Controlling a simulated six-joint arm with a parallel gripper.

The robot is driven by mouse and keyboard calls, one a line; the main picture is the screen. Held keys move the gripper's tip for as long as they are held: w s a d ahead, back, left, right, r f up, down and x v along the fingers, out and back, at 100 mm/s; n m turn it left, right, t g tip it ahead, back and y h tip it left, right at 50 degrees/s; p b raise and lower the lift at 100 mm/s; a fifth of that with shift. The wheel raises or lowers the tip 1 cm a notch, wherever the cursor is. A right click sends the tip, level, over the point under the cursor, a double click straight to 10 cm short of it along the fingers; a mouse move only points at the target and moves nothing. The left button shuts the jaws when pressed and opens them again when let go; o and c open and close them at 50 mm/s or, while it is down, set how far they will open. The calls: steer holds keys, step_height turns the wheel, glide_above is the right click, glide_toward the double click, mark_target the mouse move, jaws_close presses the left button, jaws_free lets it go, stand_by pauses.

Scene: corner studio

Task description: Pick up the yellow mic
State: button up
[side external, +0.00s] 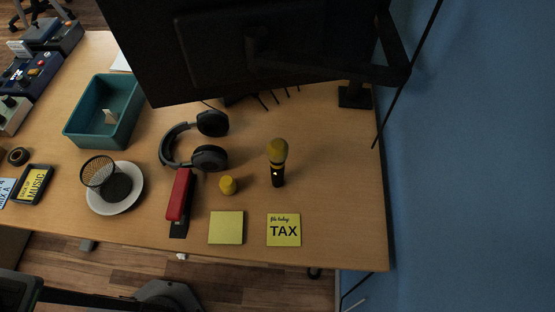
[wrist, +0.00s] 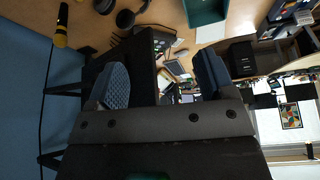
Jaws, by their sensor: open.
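The yellow mic (side external: 278,152) has a yellow head and a dark handle. I cannot make out my gripper in the side view.
On the desk (side external: 340,190), a small yellow object (side external: 228,185), a red stapler (side external: 179,195) and headphones (side external: 210,157) lie left of the mic. Sticky notes (side external: 284,230) lie below it. A dark monitor (side external: 220,50) overhangs the back. A teal bin (side external: 125,135) stands left.

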steer(key=w+d+r+m+g+h, duration=0.1)
steer(key=w+d+m+h, duration=0.1)
steer(key=w+d+m, duration=0.45)
steer(key=m+g+h, duration=0.2)
steer(key=m+g, duration=0.2)
steer(key=m, duration=0.6)
glide_above(273, 144)
steer(key=a, duration=0.5)
step_height(273, 144, down, 13)
steer(key=x, duration=0.8)
steer(key=shift+s+d, duration=0.15)
steer(key=shift+x, duration=3.1)
steer(key=shift+r, duration=0.1)
steer(key=c, duration=1.1)
steer(key=shift+c, duration=0.2)
